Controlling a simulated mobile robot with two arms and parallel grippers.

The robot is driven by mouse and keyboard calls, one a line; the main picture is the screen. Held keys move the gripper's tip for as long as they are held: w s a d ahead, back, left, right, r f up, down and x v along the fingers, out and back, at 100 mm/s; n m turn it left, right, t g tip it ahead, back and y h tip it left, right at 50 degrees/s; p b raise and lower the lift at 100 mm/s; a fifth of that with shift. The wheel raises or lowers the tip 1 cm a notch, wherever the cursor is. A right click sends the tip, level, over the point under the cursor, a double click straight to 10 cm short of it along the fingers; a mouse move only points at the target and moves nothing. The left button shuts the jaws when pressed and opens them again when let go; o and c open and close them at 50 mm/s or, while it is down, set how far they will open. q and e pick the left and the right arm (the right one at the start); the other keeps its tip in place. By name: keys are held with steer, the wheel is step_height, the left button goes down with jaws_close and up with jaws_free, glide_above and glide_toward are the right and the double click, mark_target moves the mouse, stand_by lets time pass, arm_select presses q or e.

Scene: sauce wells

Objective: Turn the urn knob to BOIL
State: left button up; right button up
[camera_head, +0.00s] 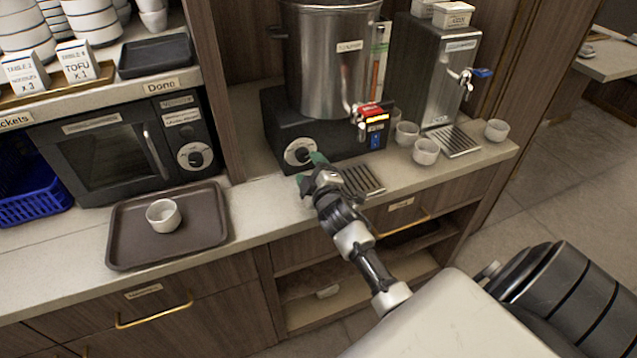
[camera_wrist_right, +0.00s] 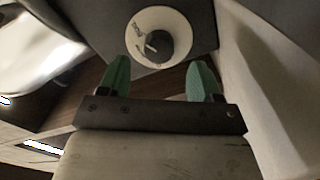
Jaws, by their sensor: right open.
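The urn (camera_head: 330,65) is a tall steel cylinder on a black base at the back of the counter. Its knob (camera_head: 299,152) sits on a pale round dial on the base's front, at the lower left. The knob also shows in the right wrist view (camera_wrist_right: 158,44), dark on a white dial whose lettering is too small to read. My right gripper (camera_head: 310,171) is open, just in front of the dial. In the right wrist view its green fingertips (camera_wrist_right: 160,78) stand apart, below the knob, with the knob between their lines and not gripped. My left gripper is out of view.
A drip grate (camera_head: 362,181) lies right of the gripper, below the urn's red-handled tap (camera_head: 369,112). Several small cups and a second steel dispenser (camera_head: 440,75) stand further right. A brown tray (camera_head: 205,235) with a white cup (camera_head: 163,214) and a microwave (camera_head: 115,150) are to the left.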

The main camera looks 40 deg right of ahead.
steer(key=v, duration=0.7)
steer(key=shift+b, duration=0.35)
